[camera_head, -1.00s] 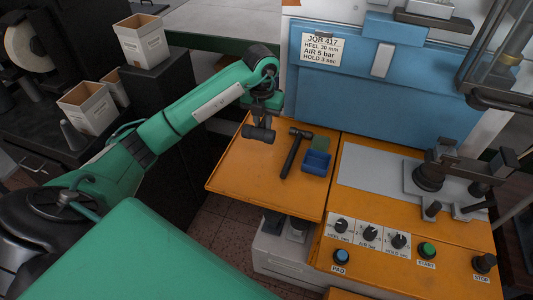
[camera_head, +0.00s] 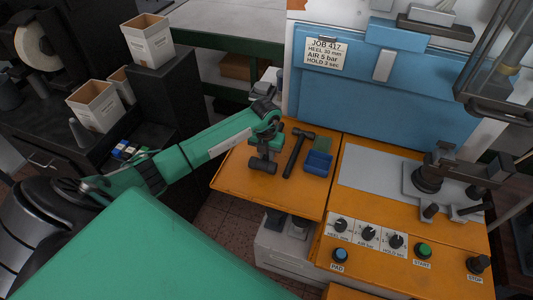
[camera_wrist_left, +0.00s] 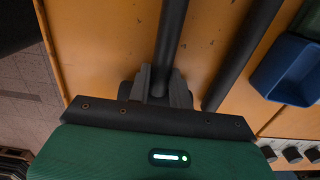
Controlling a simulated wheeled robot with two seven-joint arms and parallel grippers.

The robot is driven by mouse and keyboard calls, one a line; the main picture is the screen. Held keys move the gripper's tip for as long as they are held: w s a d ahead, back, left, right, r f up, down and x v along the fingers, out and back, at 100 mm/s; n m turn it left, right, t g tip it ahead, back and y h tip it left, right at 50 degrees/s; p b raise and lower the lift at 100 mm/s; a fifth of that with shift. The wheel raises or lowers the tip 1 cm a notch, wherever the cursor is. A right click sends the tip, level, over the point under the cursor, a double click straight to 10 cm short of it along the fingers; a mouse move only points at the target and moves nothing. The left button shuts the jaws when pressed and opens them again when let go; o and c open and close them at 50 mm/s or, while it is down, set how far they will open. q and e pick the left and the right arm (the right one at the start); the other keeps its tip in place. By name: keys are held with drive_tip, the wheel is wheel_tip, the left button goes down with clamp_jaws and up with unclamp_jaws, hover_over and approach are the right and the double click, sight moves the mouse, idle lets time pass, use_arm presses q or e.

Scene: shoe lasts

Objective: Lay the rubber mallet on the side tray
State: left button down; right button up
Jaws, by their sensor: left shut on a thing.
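The rubber mallet (camera_head: 262,166) is dark, with a thick cylindrical head that shows below my left gripper (camera_head: 265,151) in the head view. The gripper is over the back left part of the orange side tray (camera_head: 232,178). In the left wrist view my left gripper (camera_wrist_left: 158,84) is shut on the mallet's dark handle (camera_wrist_left: 172,35), which runs up and out of the picture. The mallet head is mostly hidden there. I cannot tell whether the mallet touches the tray. My right gripper is not in view.
A dark hammer (camera_head: 293,157) lies on the tray just right of the mallet. The tray's front left part is bare. The control panel (camera_head: 368,237) is at the right, the blue machine wall (camera_head: 385,90) behind.

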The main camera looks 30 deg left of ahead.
use_arm(q)
drive_tip(key=c, duration=1.7)
unclamp_jaws()
drive_tip(key=shift+f, duration=0.2)
drive_tip(key=o, duration=0.4)
drive_tip(key=shift+o, duration=0.2)
drive_tip(key=shift+r, duration=0.1)
drive_tip(key=shift+r, duration=0.3)
wheel_tip(320, 180, up, 12)
drive_tip(key=b, duration=0.3)
drive_tip(key=shift+s+f+b, duration=0.15)
drive_tip(key=shift+s+b, duration=0.05)
drive_tip(key=shift+b, duration=0.1)
